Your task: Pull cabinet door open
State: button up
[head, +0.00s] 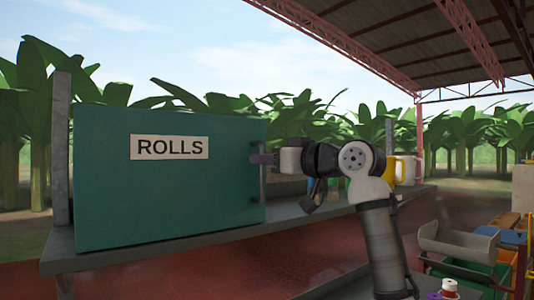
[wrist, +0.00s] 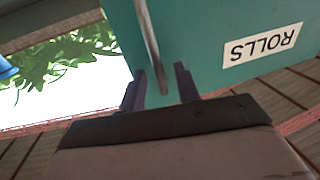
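The teal cabinet door (head: 180,195) bears a ROLLS label (head: 169,147) and looks closed in the head view. A grey bar handle (head: 263,185) stands upright near the door's right edge. My gripper (head: 262,159) is at the handle's upper part, reaching in from the right. In the wrist view the door (wrist: 210,45) fills the upper right. There the handle (wrist: 150,40) runs down between the two dark fingers of my gripper (wrist: 160,75). The fingers are apart, with a gap visible beside the bar, so they are around it but not clamped.
The cabinet stands on a grey shelf (head: 150,252), next to a grey post (head: 61,150). Several bins (head: 460,243) stand at lower right. The red floor before the door is open.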

jog(key=shift+w+a, duration=0.2)
grip_shut()
dwell(0.3)
